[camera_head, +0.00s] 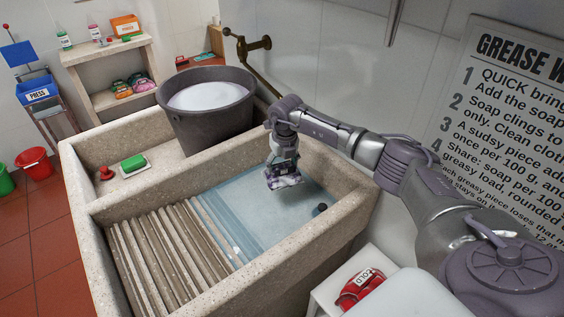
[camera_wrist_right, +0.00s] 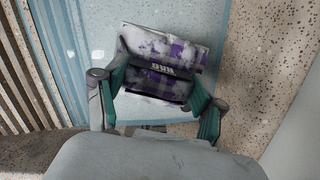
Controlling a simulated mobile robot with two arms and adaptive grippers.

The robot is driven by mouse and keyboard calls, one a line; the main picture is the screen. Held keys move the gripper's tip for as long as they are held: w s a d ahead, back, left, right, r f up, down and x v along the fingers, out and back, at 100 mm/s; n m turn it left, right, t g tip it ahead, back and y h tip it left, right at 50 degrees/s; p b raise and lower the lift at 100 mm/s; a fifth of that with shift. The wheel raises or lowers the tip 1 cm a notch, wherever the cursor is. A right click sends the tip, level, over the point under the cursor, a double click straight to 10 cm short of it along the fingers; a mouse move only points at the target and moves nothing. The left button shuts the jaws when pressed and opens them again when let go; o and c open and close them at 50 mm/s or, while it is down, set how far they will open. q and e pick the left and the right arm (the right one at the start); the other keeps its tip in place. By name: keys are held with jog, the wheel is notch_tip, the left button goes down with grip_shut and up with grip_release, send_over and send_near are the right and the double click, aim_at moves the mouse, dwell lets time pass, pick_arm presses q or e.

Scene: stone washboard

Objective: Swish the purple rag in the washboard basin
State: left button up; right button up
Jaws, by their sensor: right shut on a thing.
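The ribbed washboard slope (camera_head: 165,262) lies left of the water. My left gripper is not in view.
A green soap bar (camera_head: 133,163) and a red stopper (camera_head: 106,173) sit at the ledge's left. A dark knob (camera_head: 320,208) is in the basin's right corner.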

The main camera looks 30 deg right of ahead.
notch_tip(320, 180, down, 12)
jog(key=b, duration=0.8)
jog(key=shift+r, duration=0.1)
